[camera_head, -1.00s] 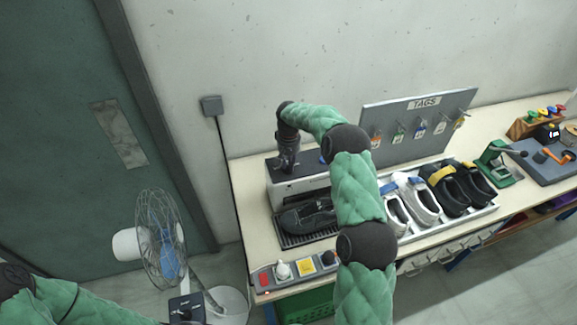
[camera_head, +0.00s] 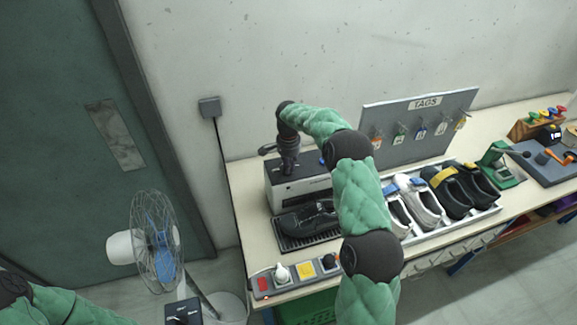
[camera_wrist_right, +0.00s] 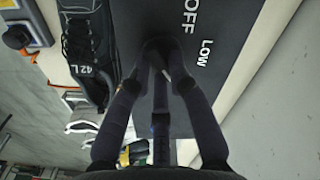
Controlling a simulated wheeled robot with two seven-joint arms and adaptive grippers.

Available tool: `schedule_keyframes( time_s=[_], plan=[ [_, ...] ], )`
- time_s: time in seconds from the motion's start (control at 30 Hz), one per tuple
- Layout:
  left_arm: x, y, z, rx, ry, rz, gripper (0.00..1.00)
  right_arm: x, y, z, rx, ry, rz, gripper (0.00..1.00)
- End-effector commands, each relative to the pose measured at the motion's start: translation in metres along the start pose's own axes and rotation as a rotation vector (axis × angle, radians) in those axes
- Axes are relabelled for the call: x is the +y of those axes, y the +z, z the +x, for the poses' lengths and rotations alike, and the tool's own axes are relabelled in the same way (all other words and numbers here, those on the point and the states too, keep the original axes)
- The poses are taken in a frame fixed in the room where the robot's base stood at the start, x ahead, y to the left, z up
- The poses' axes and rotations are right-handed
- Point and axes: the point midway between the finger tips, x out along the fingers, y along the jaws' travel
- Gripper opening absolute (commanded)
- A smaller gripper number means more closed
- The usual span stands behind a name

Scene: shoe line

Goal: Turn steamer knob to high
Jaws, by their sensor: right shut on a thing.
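The steamer (camera_head: 300,192) is a white box with a dark top, standing at the left end of the bench against the wall. Its dark top also shows in the wrist view (camera_wrist_right: 222,22), with the words OFF and LOW printed on it. No HIGH label shows. My right gripper (camera_head: 289,170) points down onto the steamer's top; in the wrist view its fingers (camera_wrist_right: 160,48) are shut on the steamer knob, which they mostly hide, so its setting cannot be read. My left arm enters at the lower left; its gripper is out of view.
A black shoe (camera_head: 306,219) lies on a grate in front of the steamer. A control strip (camera_head: 295,275) sits at the bench's front edge. A white tray (camera_head: 443,224) of shoes and a TAGS board (camera_head: 420,125) stand to the right. A fan (camera_head: 158,245) stands left of the bench.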

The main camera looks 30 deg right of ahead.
Motion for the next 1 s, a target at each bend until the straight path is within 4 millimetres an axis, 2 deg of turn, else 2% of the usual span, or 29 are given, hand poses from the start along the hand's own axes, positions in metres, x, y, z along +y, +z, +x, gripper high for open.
schedule_keyframes(
  time_s=[0.3,0.77,0.8,0.83,0.87,1.0],
  plan=[
    [-0.0008,-0.0001,0.0022,0.0,0.0,0.0,0.4,0.0002,0.0001,0.0001,0.001,-0.001,0.087,0.0],
    [-0.0008,-0.0001,0.0023,0.0,0.0,0.0,0.4,0.0003,0.0,0.0,0.001,-0.001,0.097,0.0],
    [-0.0008,-0.0001,0.0023,0.0,0.0,0.0,0.4,0.0003,0.0,0.0,0.001,-0.001,0.097,0.31],
    [-0.0008,-0.0001,0.0023,0.0,0.0,0.0,0.4,0.0003,0.0,0.0,0.001,-0.001,0.097,0.39],
    [-0.0008,-0.0001,0.0023,0.0,0.0,0.0,0.4,0.0003,0.0,0.0,0.001,-0.001,0.097,0.44],
    [-0.0008,-0.0001,0.0023,0.0,0.0,0.0,0.4,0.0003,0.0002,0.0,0.0,-0.001,0.096,0.44]
  ],
)
